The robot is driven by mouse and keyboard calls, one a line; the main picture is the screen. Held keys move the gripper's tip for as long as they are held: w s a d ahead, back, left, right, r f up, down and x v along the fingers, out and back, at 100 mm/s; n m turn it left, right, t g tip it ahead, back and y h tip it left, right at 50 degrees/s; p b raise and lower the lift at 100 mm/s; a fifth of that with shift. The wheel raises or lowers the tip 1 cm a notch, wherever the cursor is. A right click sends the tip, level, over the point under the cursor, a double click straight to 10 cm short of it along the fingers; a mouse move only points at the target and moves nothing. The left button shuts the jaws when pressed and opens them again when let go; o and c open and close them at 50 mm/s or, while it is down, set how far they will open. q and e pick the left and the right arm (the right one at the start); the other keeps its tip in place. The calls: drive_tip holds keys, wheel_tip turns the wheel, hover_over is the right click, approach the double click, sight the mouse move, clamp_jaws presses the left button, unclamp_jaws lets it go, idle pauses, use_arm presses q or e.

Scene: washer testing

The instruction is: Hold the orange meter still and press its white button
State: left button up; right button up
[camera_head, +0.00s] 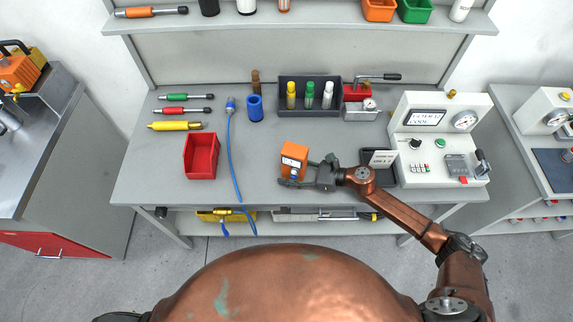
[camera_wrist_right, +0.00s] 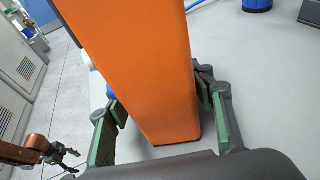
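The orange meter (camera_head: 293,156) stands on the grey bench, left of the control box, with a white display and a blue part on its front. It fills the middle of the right wrist view (camera_wrist_right: 140,60). My right gripper (camera_head: 306,171) reaches it from the right, with its fingers open on either side of the meter; whether a pad touches is hard to tell. A white round piece shows at the meter's left edge in the wrist view, perhaps the button. My left gripper (camera_wrist_right: 71,162) is small at the lower left of the wrist view, open and empty, away from the meter.
A red bin (camera_head: 201,156) and a blue cable (camera_head: 233,160) lie left of the meter. A dark tray (camera_head: 379,178) and the white control box (camera_head: 437,145) stand to the right. A bottle rack (camera_head: 310,110) is behind. Bench between cable and meter is clear.

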drive_tip(key=shift+a, duration=0.15)
drive_tip(key=shift+c, duration=0.6)
drive_tip(key=c, duration=0.5)
use_arm(q)
clamp_jaws()
use_arm(e)
drive_tip(key=shift+f, duration=0.15)
drive_tip(key=shift+s, duration=0.1)
idle(1.0)
